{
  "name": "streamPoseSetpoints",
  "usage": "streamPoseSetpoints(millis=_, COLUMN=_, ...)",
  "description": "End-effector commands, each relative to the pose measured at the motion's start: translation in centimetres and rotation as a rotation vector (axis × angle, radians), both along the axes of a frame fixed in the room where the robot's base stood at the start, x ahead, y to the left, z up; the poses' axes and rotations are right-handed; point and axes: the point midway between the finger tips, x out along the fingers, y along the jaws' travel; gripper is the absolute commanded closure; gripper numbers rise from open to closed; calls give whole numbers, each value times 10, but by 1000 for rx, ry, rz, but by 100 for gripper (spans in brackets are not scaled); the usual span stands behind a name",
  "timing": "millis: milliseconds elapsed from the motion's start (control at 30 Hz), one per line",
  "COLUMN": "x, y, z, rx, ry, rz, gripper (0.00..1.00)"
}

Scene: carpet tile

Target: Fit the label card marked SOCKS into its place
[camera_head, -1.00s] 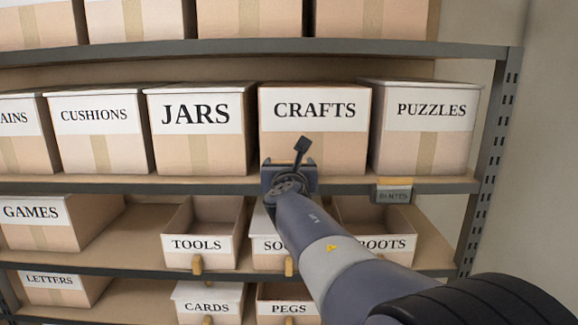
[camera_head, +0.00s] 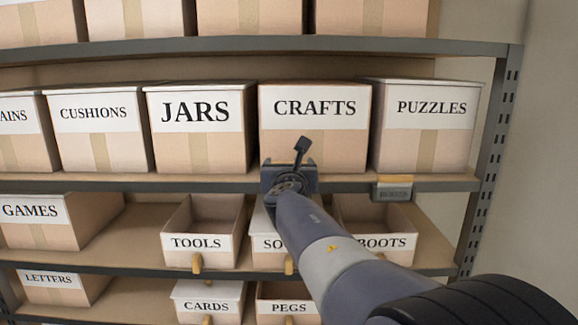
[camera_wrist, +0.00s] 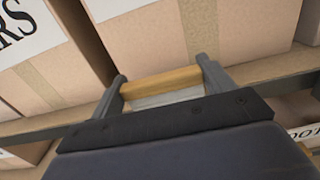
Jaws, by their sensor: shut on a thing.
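My gripper (camera_head: 288,168) is at the front edge of the middle shelf, below the CRAFTS box and above a partly hidden bin reading "SO" (camera_head: 270,243). In the wrist view its two fingers are shut on a label card (camera_wrist: 166,98) with a wooden grip strip along its top. The card's pale plate lies between the fingers, close to the shelf edge. Its print cannot be read, and in the head view the gripper hides it. I cannot tell whether it touches the shelf edge.
CRAFTS (camera_head: 314,140), JARS (camera_head: 200,145) and PUZZLES (camera_head: 427,150) boxes stand above. TOOLS (camera_head: 197,255) and BOOTS (camera_head: 385,255) bins flank the hidden bin below.

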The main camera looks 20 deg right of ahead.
Motion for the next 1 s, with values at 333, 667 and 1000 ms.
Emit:
streamPoseSetpoints(millis=333, x=0, y=0, z=-10, rx=0, ry=0, rz=0, gripper=45)
streamPoseSetpoints(millis=667, x=0, y=0, z=-14, rx=0, ry=0, rz=0, gripper=45)
streamPoseSetpoints(millis=1000, x=0, y=0, z=-14, rx=0, ry=0, rz=0, gripper=45)
